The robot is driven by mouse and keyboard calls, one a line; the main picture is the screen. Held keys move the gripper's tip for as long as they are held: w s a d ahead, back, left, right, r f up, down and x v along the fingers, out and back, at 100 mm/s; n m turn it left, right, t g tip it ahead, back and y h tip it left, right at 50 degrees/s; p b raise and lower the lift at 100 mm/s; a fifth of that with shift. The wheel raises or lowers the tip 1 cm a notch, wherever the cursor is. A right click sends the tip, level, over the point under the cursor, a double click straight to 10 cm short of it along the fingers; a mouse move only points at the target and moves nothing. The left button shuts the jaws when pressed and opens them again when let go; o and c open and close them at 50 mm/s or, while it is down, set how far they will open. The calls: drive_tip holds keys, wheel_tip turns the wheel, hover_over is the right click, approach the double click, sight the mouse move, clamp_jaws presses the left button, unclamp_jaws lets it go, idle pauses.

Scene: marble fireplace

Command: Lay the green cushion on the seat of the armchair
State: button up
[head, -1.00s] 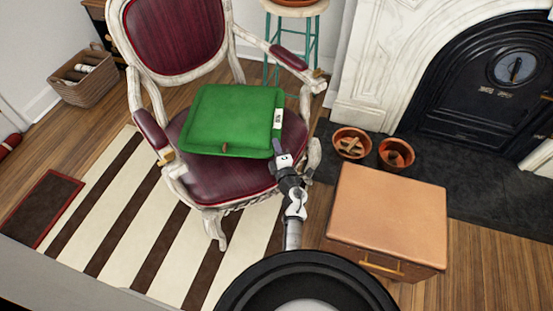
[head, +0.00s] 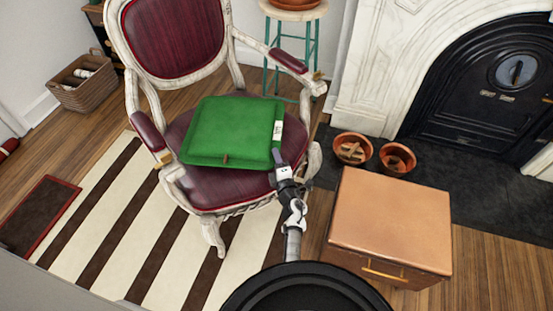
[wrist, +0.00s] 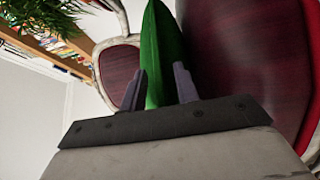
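The green cushion (head: 232,130) lies roughly flat over the seat (head: 225,190) of the armchair (head: 180,72), which has dark red upholstery and a whitish carved frame. The front of the seat shows bare below the cushion. My gripper (head: 278,158) is at the cushion's right edge, inside the right armrest. In the wrist view, the cushion (wrist: 160,55) is between the two fingers of my gripper (wrist: 162,85), which are shut on its edge. The seat (wrist: 235,50) shows close beside it there. I cannot tell whether the cushion's underside touches the seat.
A tan-topped cabinet (head: 390,225) stands right of my arm. Two terracotta pots (head: 397,158) sit on the dark hearth by the fireplace (head: 385,70). A striped rug (head: 110,215) lies under the chair. A teal-legged stool (head: 290,12) and a wicker basket (head: 85,88) stand behind.

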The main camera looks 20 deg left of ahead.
drive_tip(key=shift+r, duration=0.15)
drive_tip(key=p+v, duration=0.1)
drive_tip(key=v, duration=1.1)
